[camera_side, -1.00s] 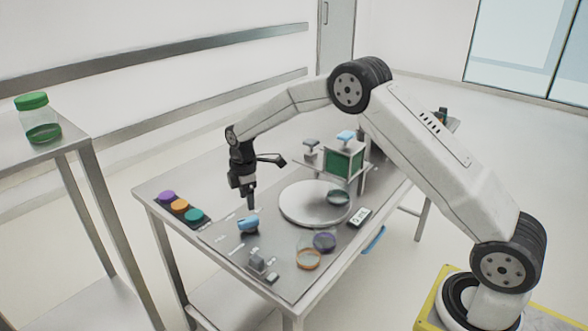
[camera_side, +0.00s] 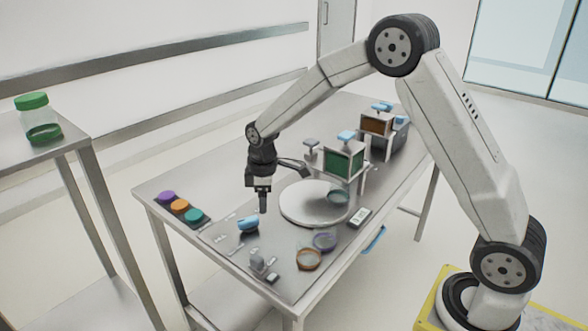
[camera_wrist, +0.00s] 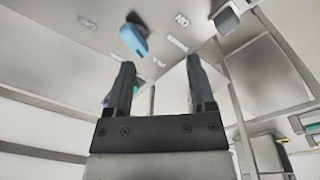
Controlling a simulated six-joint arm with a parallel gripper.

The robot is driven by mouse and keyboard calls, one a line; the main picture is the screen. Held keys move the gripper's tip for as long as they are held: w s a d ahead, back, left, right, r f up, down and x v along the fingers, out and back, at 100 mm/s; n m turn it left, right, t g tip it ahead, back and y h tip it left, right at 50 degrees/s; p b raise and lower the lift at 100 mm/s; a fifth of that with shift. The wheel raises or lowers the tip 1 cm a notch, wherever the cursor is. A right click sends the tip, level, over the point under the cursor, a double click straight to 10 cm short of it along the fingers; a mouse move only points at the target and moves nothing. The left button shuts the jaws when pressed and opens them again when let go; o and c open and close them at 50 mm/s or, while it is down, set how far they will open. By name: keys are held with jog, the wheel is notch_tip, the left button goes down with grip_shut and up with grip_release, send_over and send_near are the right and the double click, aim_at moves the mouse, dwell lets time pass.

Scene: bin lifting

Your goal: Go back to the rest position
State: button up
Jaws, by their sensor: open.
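My gripper (camera_side: 263,205) hangs pointing down above the metal table (camera_side: 215,268), at the left edge of the round white plate. In the wrist view its two dark fingers (camera_wrist: 157,85) stand apart with nothing between them. A blue-topped switch or lever (camera_side: 248,224) sits on the table just below and left of the gripper, apart from it. It also shows beyond the fingers in the wrist view (camera_wrist: 133,40).
Coloured buttons (camera_side: 180,206) sit at the left. A green-lidded jar (camera_side: 38,118) stands on a side table.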

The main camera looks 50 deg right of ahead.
jog(key=s+a+r+m+t, duration=0.1)
jog(key=s+m, duration=0.8)
jog(key=s, duration=1.2)
jog(key=shift+a+r+t, duration=0.25)
jog(key=shift+t, duration=0.15)
